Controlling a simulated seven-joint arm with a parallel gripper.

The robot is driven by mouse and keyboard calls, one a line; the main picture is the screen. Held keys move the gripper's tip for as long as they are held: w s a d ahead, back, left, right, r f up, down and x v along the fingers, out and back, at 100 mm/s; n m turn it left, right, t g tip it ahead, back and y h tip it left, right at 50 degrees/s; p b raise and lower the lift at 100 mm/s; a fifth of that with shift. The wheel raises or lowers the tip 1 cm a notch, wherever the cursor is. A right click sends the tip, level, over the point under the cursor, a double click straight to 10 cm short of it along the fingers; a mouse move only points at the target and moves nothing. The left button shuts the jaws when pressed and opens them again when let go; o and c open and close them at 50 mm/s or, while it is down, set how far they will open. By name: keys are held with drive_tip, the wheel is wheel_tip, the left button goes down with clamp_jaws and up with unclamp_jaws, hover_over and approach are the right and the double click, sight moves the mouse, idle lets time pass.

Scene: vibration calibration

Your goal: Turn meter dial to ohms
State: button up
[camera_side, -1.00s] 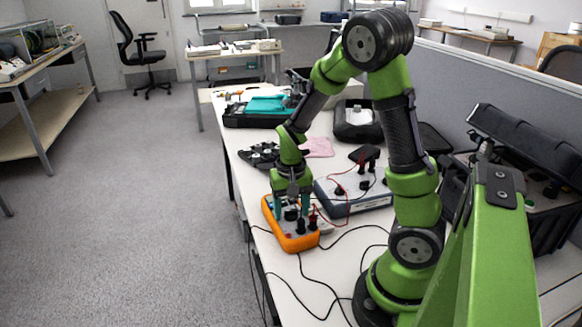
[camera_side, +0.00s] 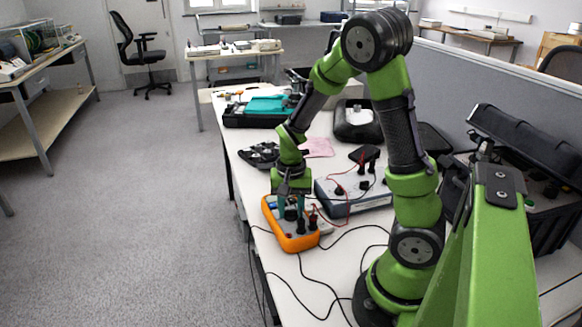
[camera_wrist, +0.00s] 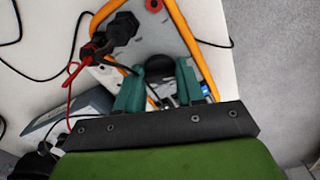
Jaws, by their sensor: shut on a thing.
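The orange-rimmed meter (camera_side: 296,243) lies flat near the table's left edge, and its grey face shows in the wrist view (camera_wrist: 160,28). My gripper (camera_side: 290,210) points down over the meter. In the wrist view its two teal fingers (camera_wrist: 160,80) are shut on the round black dial (camera_wrist: 160,66), one on each side. The dial's setting and the ohms mark cannot be read. Black plugs (camera_wrist: 115,34) stand in the meter's sockets, with a red lead and a black lead near them.
A grey-blue box with black knobs (camera_side: 350,196) stands just right of the meter, joined by a red lead. Black cables (camera_side: 318,285) run over the white table in front. A black case with a teal item (camera_side: 268,106) lies farther back.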

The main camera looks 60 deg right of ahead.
sight(291, 211)
drive_tip(key=m, duration=0.5)
drive_tip(key=shift+w, duration=0.1)
drive_tip(key=shift+m, duration=0.3)
idle(0.4)
drive_tip(key=o, duration=1)
drive_tip(key=shift+o, duration=0.2)
drive_tip(key=shift+r, duration=0.1)
wheel_tip(291, 211, up, 17)
